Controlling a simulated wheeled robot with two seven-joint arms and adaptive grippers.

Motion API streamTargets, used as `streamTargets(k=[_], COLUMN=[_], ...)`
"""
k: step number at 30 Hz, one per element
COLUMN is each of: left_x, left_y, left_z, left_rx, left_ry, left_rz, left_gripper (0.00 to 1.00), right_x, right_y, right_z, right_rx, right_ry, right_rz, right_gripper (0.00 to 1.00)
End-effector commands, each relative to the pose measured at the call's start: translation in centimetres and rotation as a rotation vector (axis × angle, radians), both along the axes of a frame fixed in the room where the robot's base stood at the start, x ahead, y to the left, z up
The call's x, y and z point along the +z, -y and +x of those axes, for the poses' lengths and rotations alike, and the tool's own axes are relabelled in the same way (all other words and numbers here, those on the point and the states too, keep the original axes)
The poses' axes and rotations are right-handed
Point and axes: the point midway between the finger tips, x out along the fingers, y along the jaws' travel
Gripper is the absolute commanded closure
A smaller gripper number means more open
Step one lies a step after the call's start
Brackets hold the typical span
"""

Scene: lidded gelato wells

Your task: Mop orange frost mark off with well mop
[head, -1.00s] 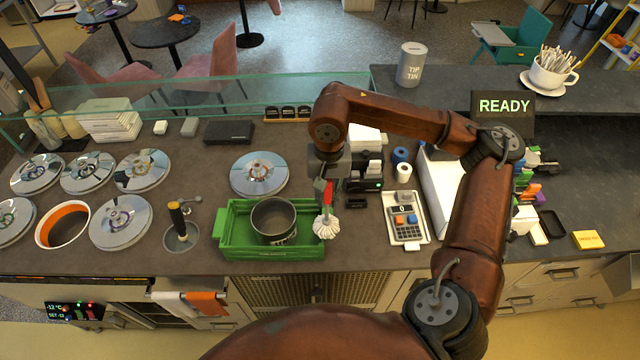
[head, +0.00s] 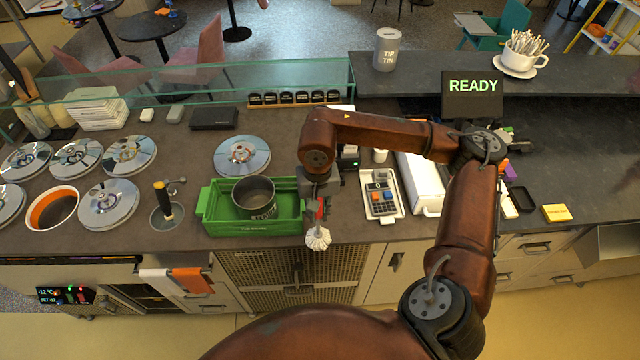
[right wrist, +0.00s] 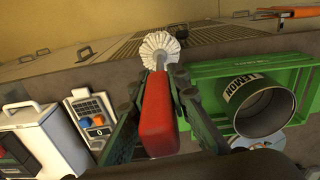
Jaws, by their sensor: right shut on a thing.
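My right gripper (head: 317,196) is shut on the red handle of the well mop (head: 318,238). The mop hangs head down, its white tufted head near the counter's front edge, just right of the green crate. In the right wrist view the red handle (right wrist: 160,115) lies between the fingers, with the white head (right wrist: 159,47) beyond. My left gripper is not in view.
The green crate (head: 205,215) holds a grey pot (head: 254,198) beside the mop. Several round metal lids (head: 108,203) cover the left counter. A glass screen runs behind.

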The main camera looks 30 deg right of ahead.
Motion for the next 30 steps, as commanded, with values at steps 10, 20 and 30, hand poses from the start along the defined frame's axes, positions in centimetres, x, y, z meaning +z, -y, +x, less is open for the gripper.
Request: streamTargets(k=[10, 20, 30], left_x=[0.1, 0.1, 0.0], left_y=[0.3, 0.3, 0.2], left_z=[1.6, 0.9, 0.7], left_rx=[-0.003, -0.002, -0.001], left_ry=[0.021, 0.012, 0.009], left_rz=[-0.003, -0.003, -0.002], left_gripper=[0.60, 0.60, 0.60], right_x=[-8.1, -15.7, -20.1], right_y=[-2.5, -4.7, -6.2], right_z=[-1.5, -2.6, -3.4], right_rx=[0.166, 0.319, 0.414], right_ry=[0.000, 0.007, 0.013], right_rz=[0.001, 0.001, 0.003], right_gripper=[1.00, 1.00, 1.00])
